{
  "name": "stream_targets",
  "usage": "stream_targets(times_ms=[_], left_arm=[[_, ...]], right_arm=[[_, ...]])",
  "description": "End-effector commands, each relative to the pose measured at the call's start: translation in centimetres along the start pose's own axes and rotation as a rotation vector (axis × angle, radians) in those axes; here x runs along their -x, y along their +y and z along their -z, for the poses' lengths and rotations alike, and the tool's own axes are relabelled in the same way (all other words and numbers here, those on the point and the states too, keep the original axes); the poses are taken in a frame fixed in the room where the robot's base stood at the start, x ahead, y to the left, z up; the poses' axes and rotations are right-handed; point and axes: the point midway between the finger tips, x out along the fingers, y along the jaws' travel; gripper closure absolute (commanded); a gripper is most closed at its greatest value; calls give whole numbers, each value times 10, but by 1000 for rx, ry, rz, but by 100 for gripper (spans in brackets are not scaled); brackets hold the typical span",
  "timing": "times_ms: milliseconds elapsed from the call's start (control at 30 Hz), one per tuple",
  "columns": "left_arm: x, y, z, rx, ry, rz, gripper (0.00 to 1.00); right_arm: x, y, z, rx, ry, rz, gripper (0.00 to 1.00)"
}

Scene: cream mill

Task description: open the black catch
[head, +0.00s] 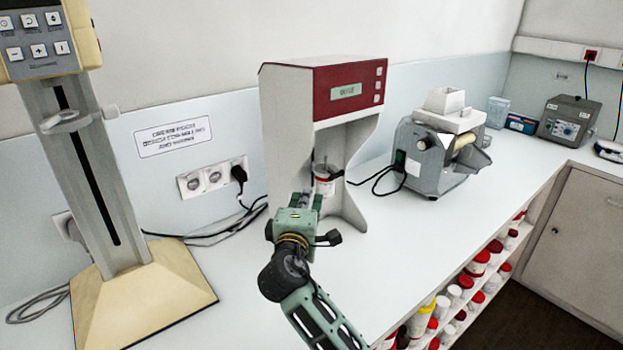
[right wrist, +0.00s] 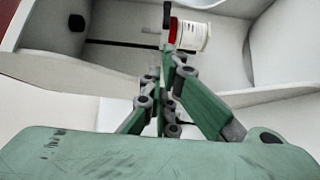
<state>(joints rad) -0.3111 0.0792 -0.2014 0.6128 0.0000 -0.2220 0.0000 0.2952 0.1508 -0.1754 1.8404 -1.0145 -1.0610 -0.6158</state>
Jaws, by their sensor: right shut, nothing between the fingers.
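A white and red machine (head: 346,85) stands on the bench, with a small white jar with red on it (head: 324,186) in its open bay. The jar also shows in the right wrist view (right wrist: 193,35). A small black piece (right wrist: 167,14), which looks like the black catch, is beside the jar at the end of a dark rod. My right gripper (head: 308,201) is shut and empty, reaching into the bay. In the right wrist view its fingertips (right wrist: 172,54) are just below the jar and catch; I cannot tell whether they touch. My left gripper is out of view.
A tall beige stand (head: 150,290) is at the left. A grey mill (head: 436,155) with a white hopper is to the right, its black cable near the machine. A grey control box (head: 570,122) is farther back. Bench space in front of the grey mill is clear.

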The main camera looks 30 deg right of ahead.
Motion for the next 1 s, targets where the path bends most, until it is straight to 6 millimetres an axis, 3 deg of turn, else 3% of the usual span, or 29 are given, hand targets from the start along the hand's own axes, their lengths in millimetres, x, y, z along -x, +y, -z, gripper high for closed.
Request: stream_targets(times_ms=[233,500,1000], left_arm=[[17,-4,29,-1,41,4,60],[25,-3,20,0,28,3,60],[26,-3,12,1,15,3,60]], right_arm=[[-45,4,-2,3,-3,0,100],[-81,2,0,1,-1,0,100],[-91,0,-1,0,-1,0,100]])
